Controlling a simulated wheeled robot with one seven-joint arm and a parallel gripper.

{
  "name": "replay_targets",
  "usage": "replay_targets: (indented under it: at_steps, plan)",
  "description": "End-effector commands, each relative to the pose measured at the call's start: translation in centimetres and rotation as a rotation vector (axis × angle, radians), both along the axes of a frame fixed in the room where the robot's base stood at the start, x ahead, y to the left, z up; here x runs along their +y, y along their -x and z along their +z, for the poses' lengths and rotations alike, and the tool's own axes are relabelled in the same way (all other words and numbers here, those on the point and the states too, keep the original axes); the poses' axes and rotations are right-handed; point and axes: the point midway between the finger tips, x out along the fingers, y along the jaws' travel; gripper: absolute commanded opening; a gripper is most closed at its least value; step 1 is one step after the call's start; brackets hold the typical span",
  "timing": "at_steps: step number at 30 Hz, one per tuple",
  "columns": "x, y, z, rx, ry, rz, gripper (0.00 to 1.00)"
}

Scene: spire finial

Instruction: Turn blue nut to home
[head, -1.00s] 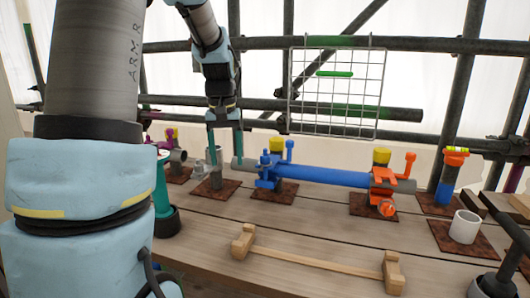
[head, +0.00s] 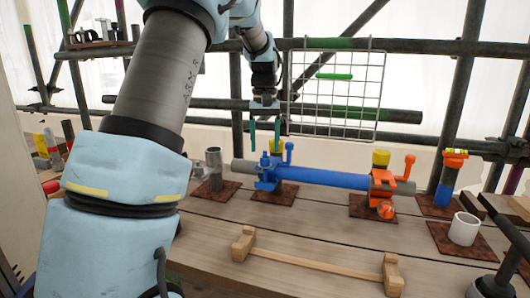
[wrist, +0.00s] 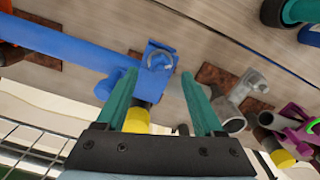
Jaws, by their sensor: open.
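A blue clamp (head: 265,183) grips the left end of a blue horizontal tube (head: 328,178). A small blue knob (head: 265,159), perhaps the blue nut, stands up on the clamp. In the wrist view the blue clamp (wrist: 151,82) has a grey ring end showing at its face; I cannot clearly make out the nut there. My gripper (head: 264,135) hangs above the clamp, fingers pointing down, open and empty. In the wrist view my gripper (wrist: 157,85) has its fingers on either side of the clamp area, with a yellow cap (wrist: 137,120) between them, nearer the palm.
An orange clamp (head: 382,190) holds the tube's right end. A grey post (head: 214,167) stands left of the blue clamp. A wire mesh panel (head: 336,95) hangs close right of my gripper. A wooden bar (head: 312,262) lies in front. Purple parts (wrist: 297,120) show in the wrist view.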

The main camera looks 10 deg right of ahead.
Motion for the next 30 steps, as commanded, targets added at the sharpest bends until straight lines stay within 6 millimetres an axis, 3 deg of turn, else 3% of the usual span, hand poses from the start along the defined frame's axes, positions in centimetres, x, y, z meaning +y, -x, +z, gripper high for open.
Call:
replay_targets:
  at_steps: [7,18,30]
  plan:
    - [0.0,0.0,-2.9,0.001,0.0,0.0,0.69]
    - [0.0,0.0,-3.5,-0.001,0.0,0.0,0.69]
    - [0.0,0.0,-3.4,-0.001,0.0,0.0,0.24]
